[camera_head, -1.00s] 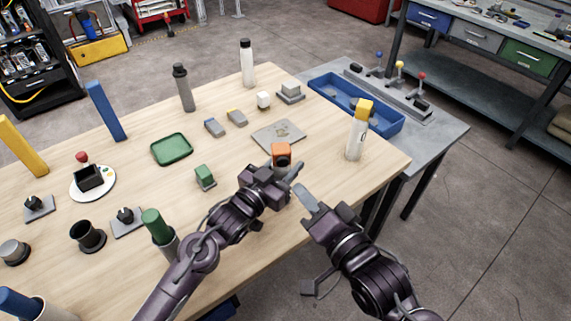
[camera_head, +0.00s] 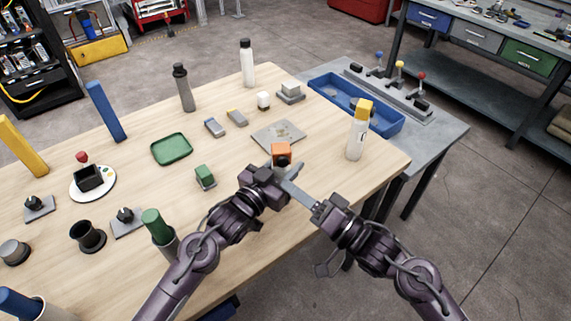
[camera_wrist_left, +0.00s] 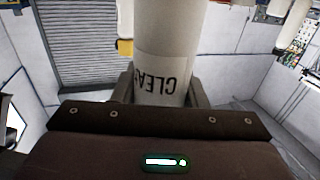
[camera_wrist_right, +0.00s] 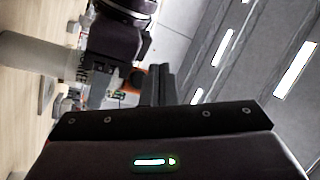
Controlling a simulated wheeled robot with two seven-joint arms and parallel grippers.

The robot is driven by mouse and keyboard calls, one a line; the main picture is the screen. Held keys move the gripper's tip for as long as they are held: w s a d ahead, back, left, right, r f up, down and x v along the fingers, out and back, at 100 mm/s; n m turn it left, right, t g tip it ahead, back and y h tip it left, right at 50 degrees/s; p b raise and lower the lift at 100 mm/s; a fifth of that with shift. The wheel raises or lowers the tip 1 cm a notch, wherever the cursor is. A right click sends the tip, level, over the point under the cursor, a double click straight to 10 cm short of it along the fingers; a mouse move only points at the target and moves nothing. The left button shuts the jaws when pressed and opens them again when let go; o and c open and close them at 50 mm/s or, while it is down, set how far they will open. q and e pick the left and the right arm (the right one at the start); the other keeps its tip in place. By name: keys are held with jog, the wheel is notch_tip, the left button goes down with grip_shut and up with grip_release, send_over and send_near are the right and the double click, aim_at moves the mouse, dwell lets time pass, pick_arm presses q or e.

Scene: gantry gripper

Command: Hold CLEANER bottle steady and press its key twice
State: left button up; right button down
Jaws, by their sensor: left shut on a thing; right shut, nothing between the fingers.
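The CLEANER bottle shows large in the left wrist view (camera_wrist_left: 172,45) as a pale cylinder, its label upside down and partly cut off. In the head view its orange top (camera_head: 281,150) shows, with most of the body hidden behind my left gripper. My left gripper (camera_head: 284,176) is shut around the bottle's body, below the top. My right gripper (camera_head: 294,188) is shut and empty, its fingers pointing up-left, close beside the left gripper and a little below the orange top. In the right wrist view its closed fingers (camera_wrist_right: 160,82) stand near a small orange patch.
A white bottle with a yellow top (camera_head: 356,135) stands to the right near the table edge. A grey plate (camera_head: 279,135) lies behind the orange top. A green block (camera_head: 204,176) and green tray (camera_head: 171,149) lie to the left. A blue bin (camera_head: 385,121) is on the side table.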

jog(key=shift+w+a, duration=0.15)
jog(key=shift+w, duration=0.75)
jog(key=shift+w+a, duration=0.1)
jog(key=shift+w, duration=0.8)
dwell(0.6)
jog(key=shift+w, duration=0.4)
jog(key=shift+s, duration=0.45)
jog(key=shift+s+d, duration=0.25)
jog(key=shift+s, duration=1.25)
jog(key=shift+s+d, duration=0.2)
jog(key=shift+s, duration=1.25)
jog(key=shift+s, duration=0.1)
dwell(0.5)
